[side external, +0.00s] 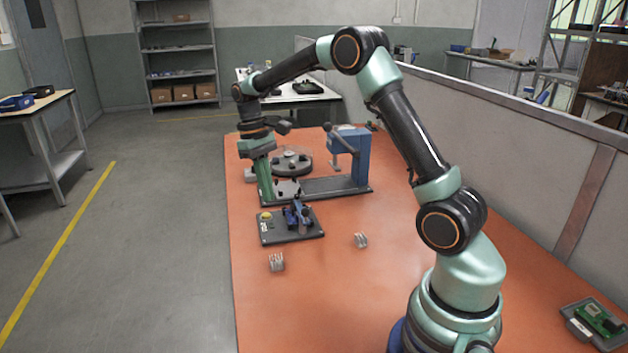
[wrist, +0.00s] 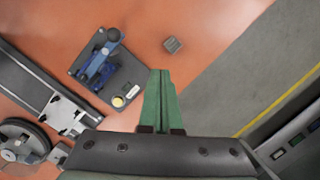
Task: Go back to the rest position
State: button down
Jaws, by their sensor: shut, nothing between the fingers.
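My gripper (side external: 267,196) points down over the left part of the orange table (side external: 330,290). Its green fingers are together and empty, and they also show closed in the wrist view (wrist: 160,75). In the side view the gripper is behind the dark plate (side external: 265,238) that carries a blue clamp (side external: 297,213) and a yellow button (side external: 266,216). The plate also shows in the wrist view, left of the fingers. The height of the fingertips above the table is hard to tell.
A blue machine (side external: 350,155) on a long dark base (side external: 330,188) and a round dark turntable (side external: 292,163) stand near my gripper. Two small grey finned blocks (side external: 276,262) (side external: 361,240) lie on the table. A tray with a green circuit board (side external: 598,318) sits at the near right.

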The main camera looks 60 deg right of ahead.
jog(key=s+a+r+t, duration=0.3)
jog(key=s+a+r, duration=0.25)
jog(key=r, duration=0.35)
jog(key=s+a+n+t, duration=0.1)
jog(key=s+a+t, duration=0.4)
jog(key=s, duration=0.4)
jog(key=shift+a+r+h, duration=0.3)
jog(key=shift+a, duration=0.05)
